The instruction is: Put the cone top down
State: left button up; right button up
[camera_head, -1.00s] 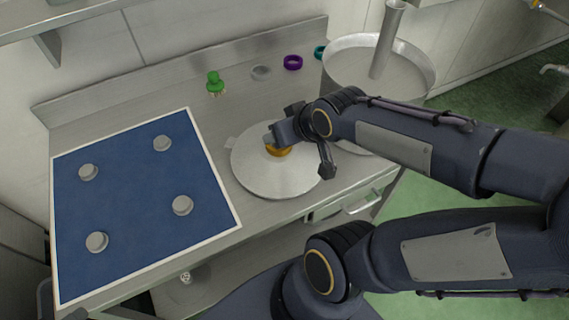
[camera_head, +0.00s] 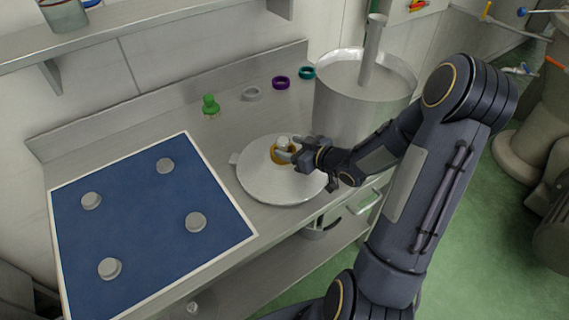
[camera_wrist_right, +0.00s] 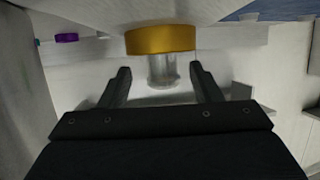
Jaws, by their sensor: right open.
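A wide, round, pale metal piece (camera_head: 262,186), which I take to be the cone, lies on the steel counter. It has a gold collar (camera_head: 276,157) and a short pale stub (camera_head: 283,141) at its middle, pointing up. I cannot tell how steep it is. My right gripper (camera_head: 289,149) comes in from the right, close to the stub. In the right wrist view the collar (camera_wrist_right: 161,40) is at top centre, with the stub (camera_wrist_right: 162,72) below it, between the open fingers (camera_wrist_right: 160,80). Gaps show on both sides of the stub. My left gripper is not in view.
A blue mat (camera_head: 140,225) with several grey discs covers the counter's left. A tall steel pot (camera_head: 335,100) stands close behind my right wrist. A shelf (camera_head: 150,28) hangs above.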

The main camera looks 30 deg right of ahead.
aim_at(279, 141)
jog(key=x, duration=0.2)
jog(key=p+x, duration=0.1)
jog(key=shift+w+a+r, duration=0.2)
jog(key=shift+w+a, duration=0.1)
jog(key=shift+w, duration=0.15)
jog(key=shift+w+f, duration=0.2)
jog(key=shift+w, duration=0.25)
grip_shut()
dwell(0.6)
jog(key=shift+w+r, duration=0.1)
jog(key=shift+r, duration=0.05)
